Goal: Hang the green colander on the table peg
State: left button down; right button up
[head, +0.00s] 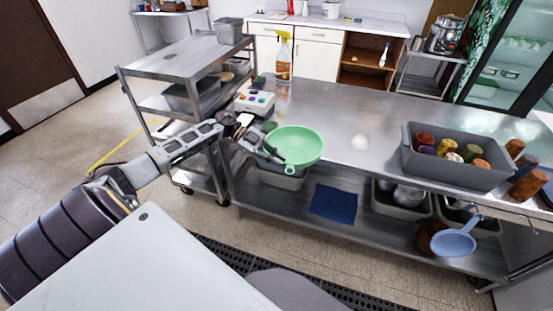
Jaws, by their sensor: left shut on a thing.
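The green colander (297,146) is a round bowl with a small looped tab on its rim toward me. My left gripper (271,152) is shut on its left rim and holds it at the front edge of the steel table (345,130). The bowl is roughly upright and overlaps the table edge in the picture; I cannot tell its height above it. A light blue pan-shaped piece with a handle (454,243) appears to hang below the front edge at the right. My right gripper is not in view.
A grey bin (455,173) of several jars stands on the table's right, with more jars (527,180) beside it. A spray bottle (283,60) and a white button box (255,102) are at the left end. A steel cart (180,62) stands further left. The table's middle is clear.

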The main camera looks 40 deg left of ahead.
pick_arm(q)
jog(key=shift+w+d+f+n+t, duration=0.1)
jog(key=shift+d+f+n+t, duration=0.1)
jog(key=shift+n+t, duration=0.1)
jog(key=shift+d, duration=0.15)
jog(key=shift+d+f+t, duration=0.1)
jog(key=shift+t, duration=0.2)
jog(key=s+d+f+n+t+y, duration=0.1)
jog(key=d+f+n+t+y, duration=0.3)
jog(key=d+n+t+y, duration=0.2)
jog(key=shift+d+n+t, duration=1.05)
jog(key=shift+n+t, duration=0.15)
jog(key=shift+n, duration=0.5)
jog(key=d+f+n+t+y, duration=0.1)
jog(key=d+f+n+y, duration=0.2)
jog(key=d+n+y, duration=0.3)
jog(key=shift+s+d+t+y, duration=0.3)
jog(key=shift+s+t+y, duration=0.1)
jog(key=shift+s+y, duration=0.1)
dwell(0.9)
